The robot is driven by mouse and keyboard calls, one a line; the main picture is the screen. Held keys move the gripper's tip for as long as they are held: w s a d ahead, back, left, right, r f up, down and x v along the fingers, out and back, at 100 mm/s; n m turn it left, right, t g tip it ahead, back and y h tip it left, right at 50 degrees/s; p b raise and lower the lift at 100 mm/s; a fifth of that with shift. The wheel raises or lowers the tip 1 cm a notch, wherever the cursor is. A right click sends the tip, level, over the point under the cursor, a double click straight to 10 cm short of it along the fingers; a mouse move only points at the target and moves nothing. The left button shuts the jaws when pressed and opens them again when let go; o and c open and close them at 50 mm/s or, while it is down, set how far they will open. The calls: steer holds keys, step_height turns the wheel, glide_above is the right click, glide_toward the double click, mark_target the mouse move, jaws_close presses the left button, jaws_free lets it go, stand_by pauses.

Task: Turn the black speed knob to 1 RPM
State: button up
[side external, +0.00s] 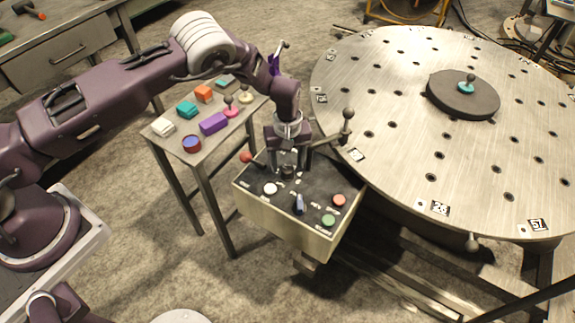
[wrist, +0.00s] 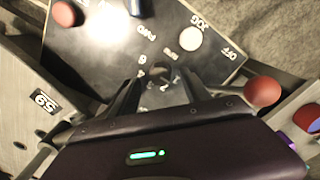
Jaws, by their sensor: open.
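The black speed knob (side external: 288,172) sits near the back of the dark top panel of the control box (side external: 283,235). My gripper (side external: 288,167) points down at it, with a finger on either side. In the wrist view my gripper (wrist: 162,88) has its two fingers spread around the knob's place, with the dark knob (wrist: 163,77) partly visible between them. I cannot tell whether the fingers touch it. White scale marks surround the knob, but the fingers and palm hide part of them. The knob's exact setting is not readable.
The panel also carries a white button (side external: 270,188), a blue-grey switch (side external: 298,204), a red button (side external: 338,200) and a green button (side external: 328,220). A red ball lever (side external: 246,157) stands at its left. A large round metal table (side external: 400,110) stands right; a small table with coloured blocks (side external: 213,123) stands behind.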

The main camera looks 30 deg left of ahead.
mark_target(288, 169)
step_height(288, 169, up, 5)
steer(key=shift+r, duration=0.1)
steer(key=s+a+r+m+t+h, duration=0.15)
steer(key=s+r, duration=0.25)
steer(key=r, duration=1)
steer(key=s+a+r+m+t, duration=0.1)
steer(key=s+a+r+m, duration=0.2)
steer(key=r, duration=1.1)
steer(key=s+a+r, duration=0.2)
steer(key=s+r, duration=0.5)
steer(key=s, duration=0.4)
steer(key=s+a+m+t+y, duration=0.1)
steer(key=s+a+m+t, duration=0.2)
steer(key=s, duration=1.3)
steer(key=shift+a+m, duration=0.2)
steer(key=shift+m, duration=0.65)
steer(key=shift+w+y, duration=0.1)
steer(key=shift+y, duration=0.15)
steer(key=shift+c, duration=0.5)
